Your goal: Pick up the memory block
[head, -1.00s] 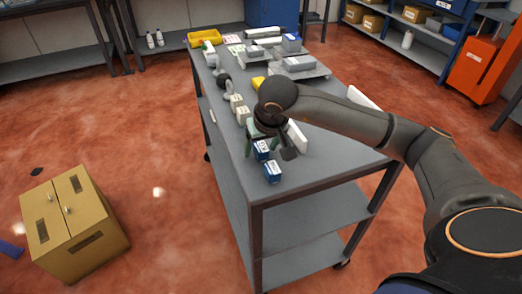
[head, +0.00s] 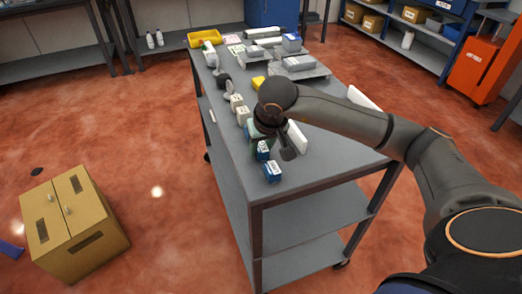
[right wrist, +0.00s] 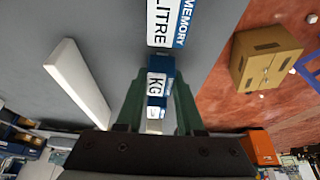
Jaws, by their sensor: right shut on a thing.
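Two small blue-and-white blocks stand near the front corner of the grey cart top. The nearer one (head: 272,172) shows in the right wrist view as a block marked LITRE (right wrist: 160,22), with MEMORY on its side. The other blue block (head: 262,151) is marked KG (right wrist: 157,84); no MEMORY label is readable on it. My right gripper (right wrist: 157,78) has its green fingers on either side of the KG block and is shut on it. In the head view my right gripper (head: 261,138) partly hides that block. My left gripper is not in view.
Pale blocks (head: 242,115) stand in line behind the blue ones. A white bar (head: 297,136) lies just right of the gripper. Grey trays (head: 298,68) and a yellow bin (head: 201,38) are farther back. The cart's front right is clear.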

